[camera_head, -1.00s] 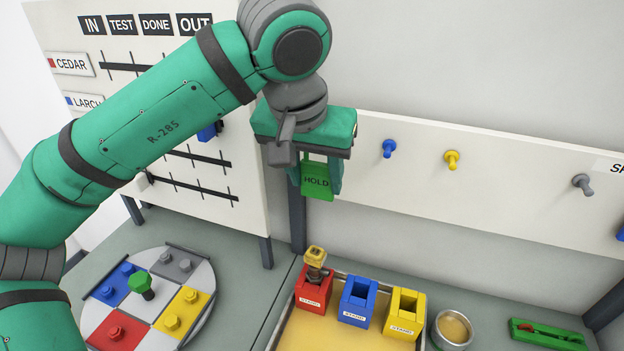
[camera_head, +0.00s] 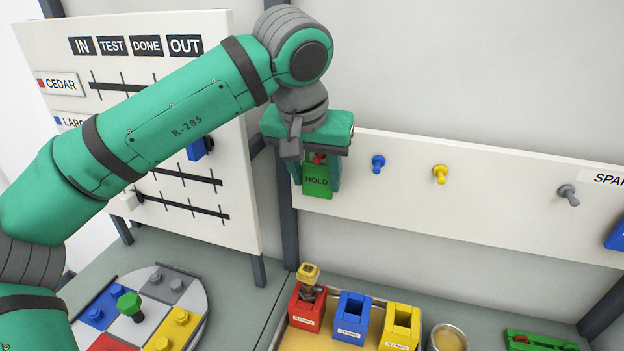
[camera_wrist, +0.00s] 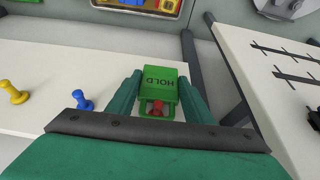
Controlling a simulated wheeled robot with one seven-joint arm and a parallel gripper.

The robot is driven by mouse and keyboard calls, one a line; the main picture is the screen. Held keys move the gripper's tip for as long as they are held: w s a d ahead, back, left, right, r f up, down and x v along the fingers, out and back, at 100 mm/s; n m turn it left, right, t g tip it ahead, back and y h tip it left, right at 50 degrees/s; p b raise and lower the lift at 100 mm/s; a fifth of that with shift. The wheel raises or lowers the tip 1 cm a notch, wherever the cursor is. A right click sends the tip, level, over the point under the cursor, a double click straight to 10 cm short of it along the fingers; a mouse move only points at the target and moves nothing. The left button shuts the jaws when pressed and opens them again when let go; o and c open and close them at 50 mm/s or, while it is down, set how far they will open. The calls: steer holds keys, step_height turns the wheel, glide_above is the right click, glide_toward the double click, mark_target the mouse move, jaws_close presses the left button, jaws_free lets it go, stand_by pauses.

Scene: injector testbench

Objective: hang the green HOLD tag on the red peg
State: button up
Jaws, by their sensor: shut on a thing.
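The green HOLD tag (camera_head: 317,181) hangs between the fingers of my gripper (camera_head: 315,165), in front of the left end of the white peg board. In the wrist view the tag (camera_wrist: 160,85) shows its HOLD lettering, with my gripper (camera_wrist: 157,105) shut on its frame. The red peg (camera_head: 319,158) shows just above the lettering, between the fingers. In the wrist view the red peg (camera_wrist: 157,108) appears within the opening of the tag's frame. I cannot tell whether the tag rests on the peg.
A blue peg (camera_head: 378,163), a yellow peg (camera_head: 440,174) and a grey peg (camera_head: 568,195) stick out of the board to the right. A slider board (camera_head: 230,200) stands close on the left. Red, blue and yellow stands (camera_head: 352,318) sit below in a tray.

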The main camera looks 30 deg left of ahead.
steer(key=shift+w+a, duration=0.1)
steer(key=shift+w, duration=0.4)
steer(key=shift+s+f, duration=0.1)
steer(key=shift+f, duration=0.2)
stand_by(0.4)
stand_by(0.4)
steer(key=shift+f, duration=0.2)
stand_by(0.7)
steer(key=o, duration=1.1)
